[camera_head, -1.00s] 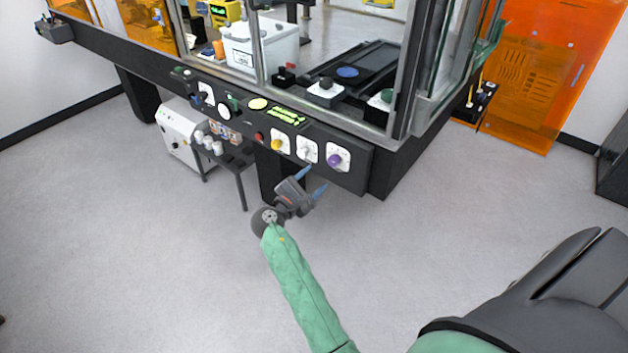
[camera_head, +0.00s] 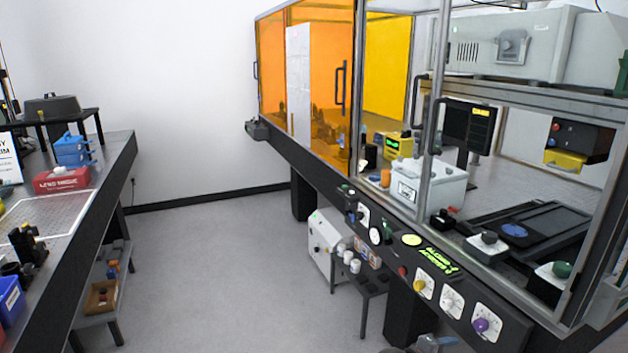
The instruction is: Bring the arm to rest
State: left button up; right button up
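My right gripper (camera_head: 436,342) shows only in part at the bottom edge of the head view, below the front control panel (camera_head: 395,245). Its bluish fingertips seem apart, with nothing seen between them. The rest of that arm is below the picture. The fingertips are lower than the yellow knob (camera_head: 420,286) and left of the purple knob (camera_head: 481,325); they appear clear of both. My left gripper is not in view.
The interferometer bench with its glazed enclosure (camera_head: 430,130) fills the right. A small side table (camera_head: 372,290) and a white box (camera_head: 325,240) stand under the panel. A workbench (camera_head: 118,165) runs along the left. Grey floor (camera_head: 220,270) between them is clear.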

jog(key=s+a+f+m+y, duration=0.3)
jog(key=s+a+y, duration=0.3)
jog(key=a, duration=0.2)
jog(key=s+a+f+m+y, duration=0.35)
jog(key=s+a+y, duration=0.25)
jog(key=a, duration=0.2)
jog(key=s+a+f+n+g+y, duration=0.1)
jog(key=s+f, duration=0.4)
jog(key=s, duration=0.7)
jog(key=s+a+f+g+y, duration=0.1)
jog(key=s+f, duration=0.4)
jog(key=s, duration=0.6)
jog(key=shift+s+a+n+g, duration=0.35)
jog(key=shift+s+a+g, duration=0.1)
jog(key=shift+g, duration=0.75)
